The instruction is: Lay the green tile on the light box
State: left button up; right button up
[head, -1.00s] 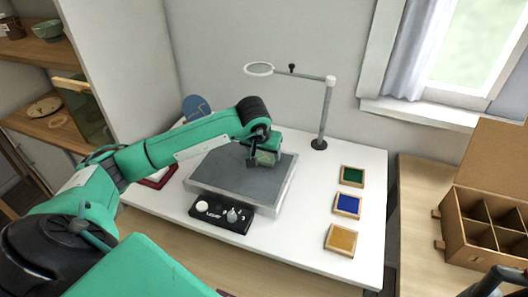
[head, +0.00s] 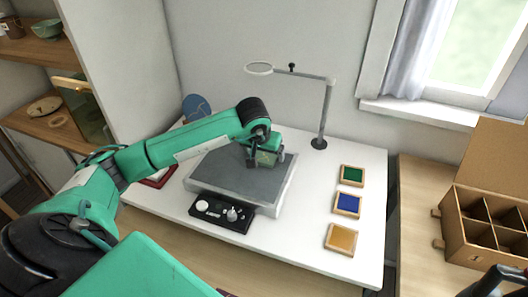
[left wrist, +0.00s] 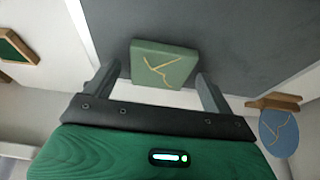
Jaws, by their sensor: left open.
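The green tile (left wrist: 165,63), a square with gold seam lines, lies between the spread fingers of my left gripper (left wrist: 158,85) in the left wrist view. It is at the far edge of the grey light box (left wrist: 240,35). In the head view the light box (head: 235,177) is a dark slab with a pale rim on the white table. My left gripper (head: 265,162) is open over its back part, with the tile (head: 266,158) partly hidden between the fingers. A dark part of my right arm (head: 492,284) shows at the lower right corner; its fingers cannot be made out.
A black control box (head: 221,213) with knobs sits at the light box's front. Framed green (head: 351,175), blue (head: 347,204) and yellow (head: 341,239) squares lie to the right. A magnifier lamp (head: 320,120) stands behind. A blue piece (head: 196,107) is at the back left.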

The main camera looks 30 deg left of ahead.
pick_arm(q)
jog(key=v, duration=0.2)
jog(key=shift+r, duration=0.45)
jog(key=v, duration=0.9)
jog(key=shift+b, duration=0.35)
pick_arm(e)
jog(key=shift+w+a+r, duration=0.25)
jog(key=shift+w+r, duration=0.2)
jog(key=shift+r, duration=0.05)
pick_arm(q)
jog(key=shift+s+d, duration=0.1)
jog(key=shift+s, duration=0.05)
pick_arm(e)
jog(key=shift+s+f, duration=0.1)
jog(key=shift+s, duration=0.05)
